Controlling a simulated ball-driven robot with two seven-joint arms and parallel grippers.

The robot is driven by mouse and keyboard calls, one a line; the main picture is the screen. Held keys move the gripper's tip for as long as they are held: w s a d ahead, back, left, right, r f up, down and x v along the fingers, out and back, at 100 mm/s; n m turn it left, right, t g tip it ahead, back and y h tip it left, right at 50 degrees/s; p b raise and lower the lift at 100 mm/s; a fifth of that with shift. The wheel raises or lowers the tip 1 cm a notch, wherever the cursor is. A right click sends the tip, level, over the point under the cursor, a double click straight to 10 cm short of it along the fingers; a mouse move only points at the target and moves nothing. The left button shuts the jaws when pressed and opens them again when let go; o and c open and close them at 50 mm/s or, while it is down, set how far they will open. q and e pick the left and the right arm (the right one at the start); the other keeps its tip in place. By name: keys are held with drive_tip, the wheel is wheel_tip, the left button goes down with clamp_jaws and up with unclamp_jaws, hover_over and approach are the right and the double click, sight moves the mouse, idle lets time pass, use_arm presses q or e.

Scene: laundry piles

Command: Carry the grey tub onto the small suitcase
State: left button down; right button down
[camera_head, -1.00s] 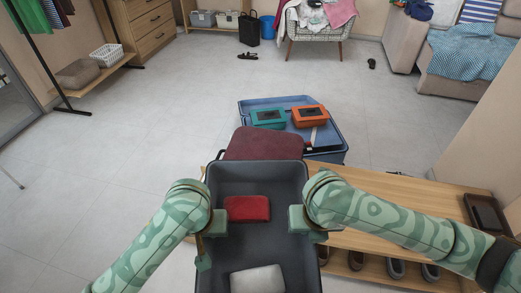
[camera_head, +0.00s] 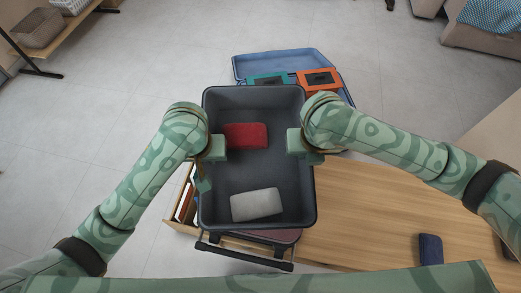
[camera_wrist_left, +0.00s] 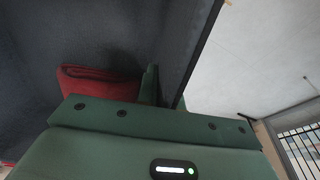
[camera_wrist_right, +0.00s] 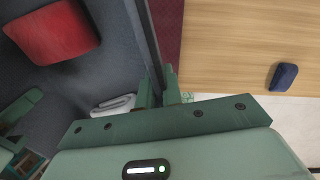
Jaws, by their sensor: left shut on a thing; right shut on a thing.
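The grey tub (camera_head: 258,180) is in the middle of the head view, with a red folded cloth-like item (camera_head: 246,136) and a pale grey item (camera_head: 257,205) inside. My left gripper (camera_head: 216,148) is shut on the tub's left wall, and my right gripper (camera_head: 293,141) is shut on its right wall. A dark red suitcase (camera_head: 281,236) lies below the tub, mostly hidden by it; its edge and a black handle show at the near end. It also shows beside the tub wall in the right wrist view (camera_wrist_right: 172,35). I cannot tell whether the tub touches it.
A wooden bench (camera_head: 365,210) runs to the right, with a dark blue item (camera_head: 431,249) on it. An open blue suitcase (camera_head: 275,64) lies beyond the tub, with a green box (camera_head: 267,80) and an orange box (camera_head: 318,80). Open floor lies to the left.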

sight(213, 174)
use_arm(q)
drive_tip(key=shift+w, duration=0.15)
use_arm(e)
drive_tip(key=shift+w, duration=0.15)
use_arm(q)
drive_tip(key=shift+r, duration=0.1)
use_arm(e)
drive_tip(key=shift+r, duration=0.15)
